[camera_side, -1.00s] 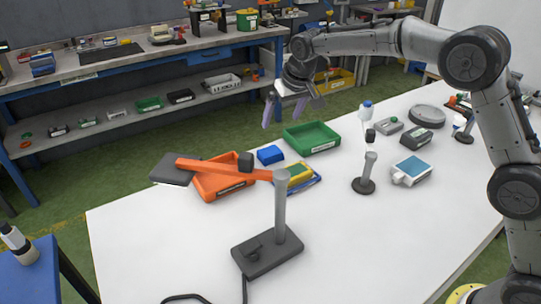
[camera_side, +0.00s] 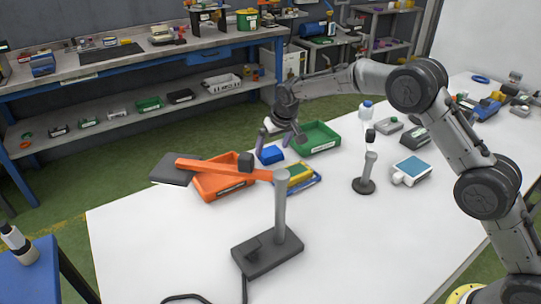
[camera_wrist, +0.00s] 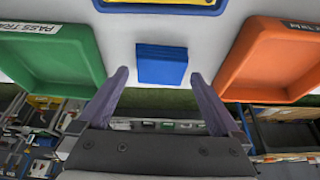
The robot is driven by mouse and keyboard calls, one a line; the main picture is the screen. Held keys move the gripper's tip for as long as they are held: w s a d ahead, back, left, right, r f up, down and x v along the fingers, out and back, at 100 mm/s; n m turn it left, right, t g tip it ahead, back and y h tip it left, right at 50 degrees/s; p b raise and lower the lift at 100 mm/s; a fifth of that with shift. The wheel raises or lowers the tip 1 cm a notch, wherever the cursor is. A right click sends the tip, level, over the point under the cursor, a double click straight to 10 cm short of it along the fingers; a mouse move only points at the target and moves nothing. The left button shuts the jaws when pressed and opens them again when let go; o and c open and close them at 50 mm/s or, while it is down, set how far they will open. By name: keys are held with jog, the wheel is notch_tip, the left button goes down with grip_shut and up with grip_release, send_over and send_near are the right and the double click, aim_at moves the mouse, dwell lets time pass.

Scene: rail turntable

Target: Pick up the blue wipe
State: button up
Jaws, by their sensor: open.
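The blue wipe (camera_side: 270,155) is a small folded blue block on the white table, between the orange tray and the green tray. In the wrist view the blue wipe (camera_wrist: 161,64) lies just beyond my fingertips, roughly centred between them. My gripper (camera_side: 280,138) is open, with its two purple fingers pointing down above the wipe in the side view. In the wrist view my gripper (camera_wrist: 157,78) has its fingers spread on either side of the wipe, with nothing held.
The green tray (camera_side: 316,147) stands to the right of the wipe and the orange tray (camera_side: 208,196) to the left. An orange lamp arm (camera_side: 215,168) crosses over the orange tray. A yellow item on a blue-edged tray (camera_side: 305,188) lies in front.

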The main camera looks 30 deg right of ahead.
jog(key=shift+x, duration=1.05)
jog(key=c, duration=1.1)
jog(key=shift+r, duration=0.1)
jog(key=shift+w+r, duration=0.1)
jog(key=shift+r, duration=0.45)
notch_tip(320, 180, up, 2)
jog(key=shift+r, duration=0.15)
jog(key=s+r, duration=0.3)
jog(key=s, duration=0.1)
jog(key=s+d+r, duration=0.1)
jog(key=s+r, duration=0.2)
jog(key=s, duration=0.2)
jog(key=s+r, duration=0.3)
jog(key=s, duration=0.2)
jog(key=shift+d+r, duration=0.2)
jog(key=shift+d, duration=0.1)
